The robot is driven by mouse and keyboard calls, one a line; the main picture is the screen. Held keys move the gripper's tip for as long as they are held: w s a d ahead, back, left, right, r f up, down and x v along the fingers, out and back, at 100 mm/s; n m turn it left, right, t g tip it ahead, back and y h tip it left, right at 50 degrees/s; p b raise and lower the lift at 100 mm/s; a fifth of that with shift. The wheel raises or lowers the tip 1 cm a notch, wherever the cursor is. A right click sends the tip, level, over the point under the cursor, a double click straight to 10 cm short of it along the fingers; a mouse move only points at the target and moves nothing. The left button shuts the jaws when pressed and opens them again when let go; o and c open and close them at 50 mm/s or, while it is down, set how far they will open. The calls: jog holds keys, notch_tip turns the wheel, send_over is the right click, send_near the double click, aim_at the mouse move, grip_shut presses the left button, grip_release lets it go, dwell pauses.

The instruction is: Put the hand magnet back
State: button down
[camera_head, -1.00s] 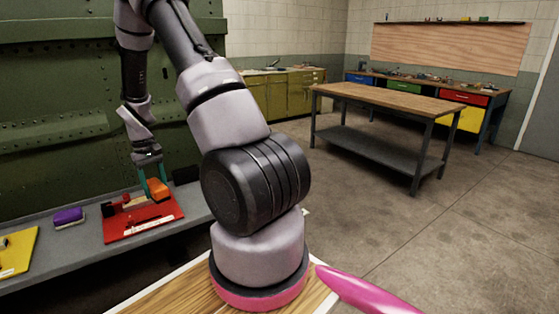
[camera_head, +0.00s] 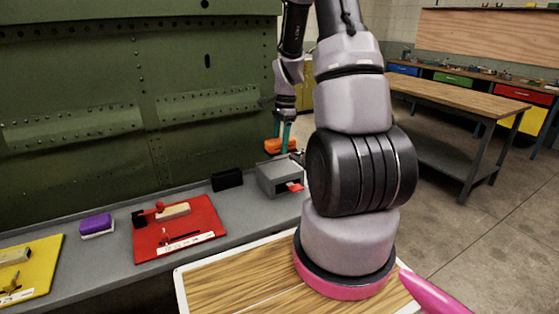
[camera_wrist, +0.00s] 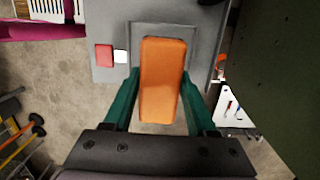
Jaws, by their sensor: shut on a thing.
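My gripper (camera_head: 281,135) is shut on an orange block (camera_head: 276,146), which appears to be the hand magnet. In the wrist view the orange block (camera_wrist: 162,78) sits lengthwise between my gripper's (camera_wrist: 160,105) teal fingers. In the head view it appears just above and behind a grey box (camera_head: 272,182) near the right of the shelf. The wrist view shows a grey surface (camera_wrist: 190,20) under its far end, with floor under its near end. I cannot tell whether the block touches anything below.
A red tray (camera_head: 150,250) holding tools lies on the grey shelf (camera_head: 245,213). A black block (camera_head: 227,180) stands between that tray and the grey box. A purple block (camera_head: 97,223) and a yellow tray (camera_head: 45,270) lie farther left. The green riveted panel (camera_head: 110,80) rises behind.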

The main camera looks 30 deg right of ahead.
aim_at(280, 168)
jog(key=shift+a+f, duration=0.1)
jog(key=shift+f, duration=2.85)
jog(key=shift+f, duration=0.15)
jog(key=shift+c, duration=1)
grip_release()
jog(key=r, duration=0.4)
jog(key=d+r, duration=0.1)
jog(key=r, duration=0.7)
jog(key=shift+d+r, duration=0.15)
jog(key=shift+r, duration=0.05)
jog(key=s+a+r+n+t, duration=0.3)
jog(key=s+a+r+n, duration=0.3)
jog(key=s+r, duration=0.4)
jog(key=s+a+r+n+t, duration=0.4)
jog(key=s+a+r+n, duration=0.3)
jog(key=r, duration=0.6)
jog(key=s+a, duration=0.1)
jog(key=s, duration=0.1)
jog(key=shift+s+a+r+n+y, duration=0.15)
jog(key=shift+s+a+n+y, duration=0.15)
jog(key=shift+s+a, duration=0.05)
